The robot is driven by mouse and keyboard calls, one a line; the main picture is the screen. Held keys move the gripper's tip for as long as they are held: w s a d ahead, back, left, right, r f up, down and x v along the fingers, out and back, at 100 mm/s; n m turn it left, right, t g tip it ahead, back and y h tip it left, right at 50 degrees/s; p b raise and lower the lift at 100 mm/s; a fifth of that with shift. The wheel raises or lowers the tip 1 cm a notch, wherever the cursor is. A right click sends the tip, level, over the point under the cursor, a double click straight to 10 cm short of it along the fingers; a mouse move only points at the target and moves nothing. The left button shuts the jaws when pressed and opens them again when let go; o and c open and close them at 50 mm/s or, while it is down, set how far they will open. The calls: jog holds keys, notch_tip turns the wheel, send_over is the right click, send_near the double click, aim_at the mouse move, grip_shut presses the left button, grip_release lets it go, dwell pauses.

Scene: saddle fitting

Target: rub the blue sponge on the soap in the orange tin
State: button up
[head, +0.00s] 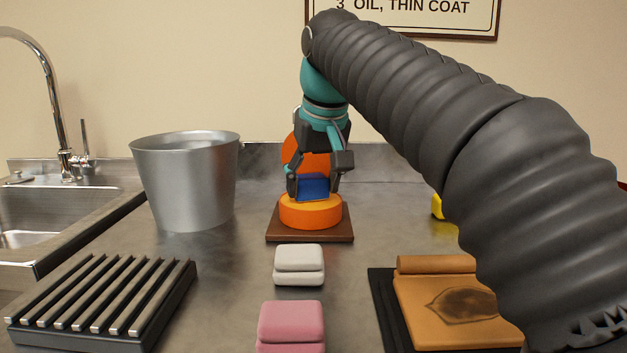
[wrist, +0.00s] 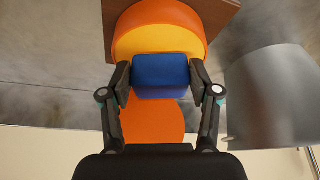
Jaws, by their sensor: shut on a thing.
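The orange tin (head: 310,216) sits on a brown board in the middle of the counter. Its round orange lid (head: 293,149) stands up behind it. Yellow-orange soap (wrist: 158,40) fills the tin in the wrist view. My gripper (head: 316,183) points down over the tin and is shut on the blue sponge (head: 313,188). The sponge also shows between both fingers in the wrist view (wrist: 160,76). Its lower edge is at the soap's surface in the head view; I cannot tell whether it touches or hovers just above. The sponge hides part of the soap.
A metal bucket (head: 185,185) stands left of the tin. A white pad stack (head: 299,265) and a pink one (head: 291,326) lie in front. A slatted rack (head: 103,301) is front left, tan leather (head: 440,306) front right. A yellow thing (head: 437,207) is partly hidden by my arm.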

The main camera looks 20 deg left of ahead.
aim_at(310, 176)
jog(key=shift+r+p, duration=2)
jog(key=shift+r, duration=1.45)
